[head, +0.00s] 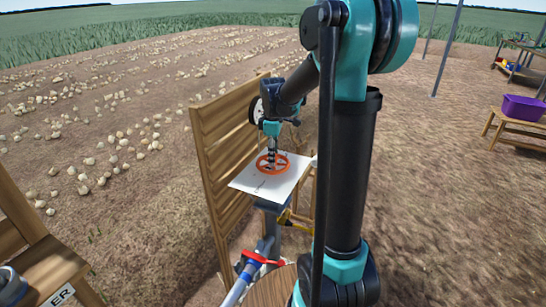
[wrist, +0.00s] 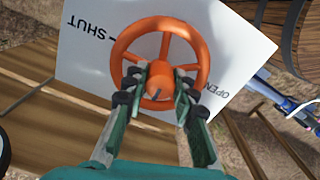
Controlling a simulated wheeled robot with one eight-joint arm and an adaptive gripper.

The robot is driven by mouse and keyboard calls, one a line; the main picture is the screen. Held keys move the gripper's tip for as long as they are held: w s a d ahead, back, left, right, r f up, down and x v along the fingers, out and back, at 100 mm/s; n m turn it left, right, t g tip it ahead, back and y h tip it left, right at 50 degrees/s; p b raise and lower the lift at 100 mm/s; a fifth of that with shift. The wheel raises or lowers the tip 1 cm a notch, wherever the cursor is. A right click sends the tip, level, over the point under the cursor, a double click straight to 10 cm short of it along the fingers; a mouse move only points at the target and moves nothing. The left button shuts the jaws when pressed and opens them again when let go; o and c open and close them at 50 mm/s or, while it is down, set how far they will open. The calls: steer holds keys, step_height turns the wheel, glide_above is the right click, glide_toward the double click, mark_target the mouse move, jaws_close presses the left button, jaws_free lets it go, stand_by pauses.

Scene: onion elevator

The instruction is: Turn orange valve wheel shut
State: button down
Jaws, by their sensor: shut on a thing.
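The orange valve wheel (head: 272,163) lies flat above a white plate (head: 250,184) on a stand in the middle of the head view. In the wrist view the wheel (wrist: 203,62) shows a round rim, spokes and a domed hub with a dark mark. The plate (wrist: 85,55) carries the words SHUT at the left and OPEN at the right. My gripper (head: 271,152) points down at the wheel. In the wrist view my gripper (wrist: 158,95) has its two fingers on either side of the hub, shut on the wheel. The exact finger contact is partly hidden.
A wooden slatted panel (head: 225,150) stands just left of the plate. A blue pipe with a red lever (head: 262,259) is below. A purple crate (head: 522,107) sits on a bench at the far right. Onions (head: 110,145) lie across the field.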

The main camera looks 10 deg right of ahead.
steer(key=shift+m, duration=0.3)
steer(key=m, duration=1.7)
steer(key=shift+m, duration=0.3)
stand_by(0.5)
steer(key=c, duration=1.2)
jaws_free()
